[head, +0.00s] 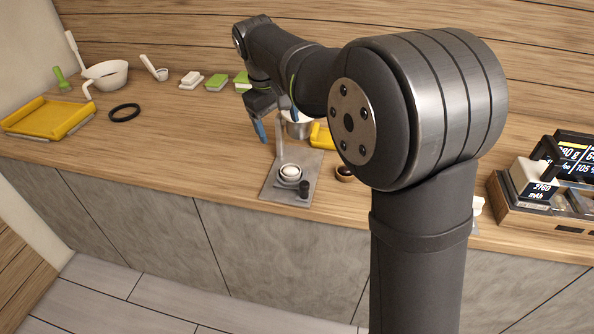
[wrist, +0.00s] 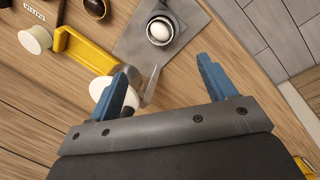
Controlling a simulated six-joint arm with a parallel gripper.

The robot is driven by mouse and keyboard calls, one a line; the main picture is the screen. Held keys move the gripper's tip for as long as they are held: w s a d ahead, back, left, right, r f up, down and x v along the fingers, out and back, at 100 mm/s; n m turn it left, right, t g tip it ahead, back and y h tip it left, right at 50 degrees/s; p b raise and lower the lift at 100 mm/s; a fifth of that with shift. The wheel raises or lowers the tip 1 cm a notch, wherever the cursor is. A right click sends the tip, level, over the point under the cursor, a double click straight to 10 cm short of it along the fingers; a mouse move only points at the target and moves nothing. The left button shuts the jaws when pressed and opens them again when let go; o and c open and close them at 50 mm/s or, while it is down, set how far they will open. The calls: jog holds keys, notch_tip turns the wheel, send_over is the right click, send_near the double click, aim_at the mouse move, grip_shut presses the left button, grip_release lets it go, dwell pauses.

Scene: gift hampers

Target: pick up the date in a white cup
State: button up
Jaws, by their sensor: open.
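My gripper (wrist: 167,68) is open with blue fingers and nothing held. In the head view my gripper (head: 270,128) hangs above the counter, behind and left of the cup, apart from it. A thin grey upright piece (head: 279,140) rises at the plate's back edge.
A dark brown bowl (head: 345,173) is to the right.

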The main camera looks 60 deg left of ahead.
jog(key=w+a+r+m+g, duration=0.1)
jog(key=w+m+g, duration=0.15)
jog(key=m, duration=0.35)
send_over(291, 170)
jog(key=f, duration=1.1)
jog(key=shift+s+a+f, duration=0.15)
jog(key=shift+a, duration=0.1)
jog(key=shift+d+f, duration=0.2)
jog(key=shift+f, duration=2.65)
jog(key=c, duration=1)
